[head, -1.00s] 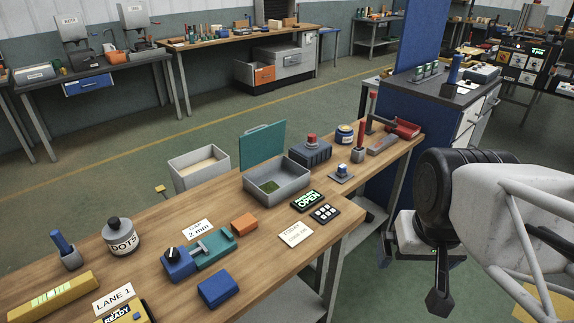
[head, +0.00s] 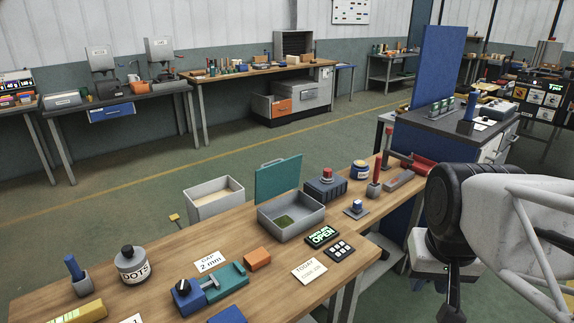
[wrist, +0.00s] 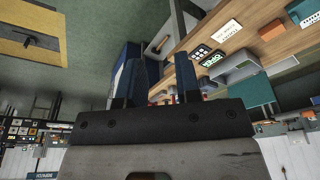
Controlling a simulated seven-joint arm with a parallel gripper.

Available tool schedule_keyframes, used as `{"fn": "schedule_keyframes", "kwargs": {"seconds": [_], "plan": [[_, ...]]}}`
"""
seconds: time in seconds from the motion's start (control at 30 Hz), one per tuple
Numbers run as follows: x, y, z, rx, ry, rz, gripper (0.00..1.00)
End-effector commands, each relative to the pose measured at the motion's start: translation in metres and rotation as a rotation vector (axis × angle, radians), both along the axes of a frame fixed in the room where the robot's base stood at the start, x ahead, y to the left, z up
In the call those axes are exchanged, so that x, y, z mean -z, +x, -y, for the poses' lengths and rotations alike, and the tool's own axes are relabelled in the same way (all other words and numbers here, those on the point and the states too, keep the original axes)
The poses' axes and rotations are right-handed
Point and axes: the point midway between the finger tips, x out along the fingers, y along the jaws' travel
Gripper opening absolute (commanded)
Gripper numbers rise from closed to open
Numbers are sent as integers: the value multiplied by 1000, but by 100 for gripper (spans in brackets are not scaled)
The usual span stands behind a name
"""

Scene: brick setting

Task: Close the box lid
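The box (head: 291,226) is a grey open tray on the wooden workbench, with a green patch on its inside floor. Its teal lid (head: 278,178) stands upright at the far edge, so the box is open. The box (wrist: 236,68) and the lid (wrist: 253,95) also show at the right of the wrist view. My gripper (wrist: 157,72) has its two fingers apart with nothing between them. In the head view my arm is at the right, well away from the box, and the gripper is mostly cut off by the bottom edge.
A dark grey box with a red knob (head: 326,188) stands right of the lid. A green "OPEN" display (head: 322,236) and a keypad (head: 340,251) lie in front. An orange block (head: 257,259) is front left. A pale bin (head: 214,198) stands behind the bench.

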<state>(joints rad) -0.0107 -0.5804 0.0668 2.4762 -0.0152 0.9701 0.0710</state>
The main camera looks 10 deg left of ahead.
Motion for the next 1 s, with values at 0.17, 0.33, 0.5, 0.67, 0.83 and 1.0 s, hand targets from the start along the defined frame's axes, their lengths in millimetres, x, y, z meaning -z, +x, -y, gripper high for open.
{"fn": "schedule_keyframes", "kwargs": {"seconds": [0.17, 0.33, 0.5, 0.67, 0.83, 1.0], "plan": [[-20, 36, -8, 36, 5, -29, 3], [-39, 72, -17, 77, 8, -58, 0], [-55, 109, -28, 119, 9, -87, 0], [-68, 144, -40, 159, 9, -112, 0], [-79, 182, -54, 201, 5, -139, 0], [-87, 219, -71, 243, -2, -164, 0]]}}
